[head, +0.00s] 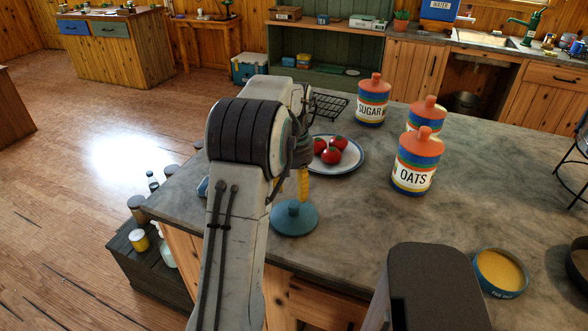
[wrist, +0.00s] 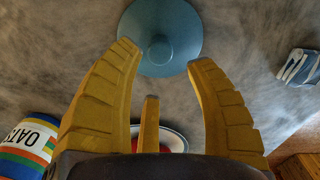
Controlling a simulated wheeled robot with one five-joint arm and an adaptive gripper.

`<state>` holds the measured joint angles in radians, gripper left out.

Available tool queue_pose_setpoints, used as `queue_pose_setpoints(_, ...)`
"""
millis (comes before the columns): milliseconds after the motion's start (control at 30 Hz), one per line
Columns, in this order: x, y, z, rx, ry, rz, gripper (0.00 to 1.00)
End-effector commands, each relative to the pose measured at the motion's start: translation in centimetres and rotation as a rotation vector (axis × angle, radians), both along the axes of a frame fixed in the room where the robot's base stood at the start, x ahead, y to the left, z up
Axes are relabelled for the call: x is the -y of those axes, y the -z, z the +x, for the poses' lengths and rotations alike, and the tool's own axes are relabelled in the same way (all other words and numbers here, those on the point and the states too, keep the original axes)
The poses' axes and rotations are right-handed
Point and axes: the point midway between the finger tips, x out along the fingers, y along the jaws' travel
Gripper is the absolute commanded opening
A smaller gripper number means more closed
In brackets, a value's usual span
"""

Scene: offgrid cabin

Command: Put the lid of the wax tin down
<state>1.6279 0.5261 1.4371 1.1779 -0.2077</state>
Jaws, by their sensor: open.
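The lid (head: 294,219) is a round blue disc with a small knob on top. It appears to lie flat, knob up, on the grey counter near its front edge, and it also shows in the wrist view (wrist: 178,22). My gripper (head: 303,186) has yellow fingers, partly hidden behind my arm in the head view. In the wrist view my gripper (wrist: 163,57) is spread open with nothing between the fingers, and the lid's knob is just beyond the fingertips. The wax tin (head: 487,288), blue with yellow wax inside, stands uncovered at the right of the counter.
A plate (head: 347,167) of red tomatoes lies behind the lid. The oats canister (head: 414,163), another canister (head: 427,112) and the sugar canister (head: 372,100) stand farther back. The counter (head: 350,225) is clear between lid and wax tin. A dark rack (head: 328,106) lies at the back.

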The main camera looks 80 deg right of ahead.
Motion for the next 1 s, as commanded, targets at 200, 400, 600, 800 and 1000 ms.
queue_pose_setpoints(200, 0.1, -3.4, 0.0, -0.001, 0.0, -0.002, 0.49)
queue_pose_setpoints(400, 0.0, -5.2, 0.0, 0.0, 0.0, 0.0, 0.49)
queue_pose_setpoints(600, 0.0, -5.8, 0.0, 0.0, 0.0, 0.0, 0.49)
queue_pose_setpoints(800, -0.7, -6.5, 2.6, 0.0, -0.052, -0.012, 0.49)
queue_pose_setpoints(1000, -5.2, -8.6, 11.8, 0.006, -0.247, -0.06, 0.49)
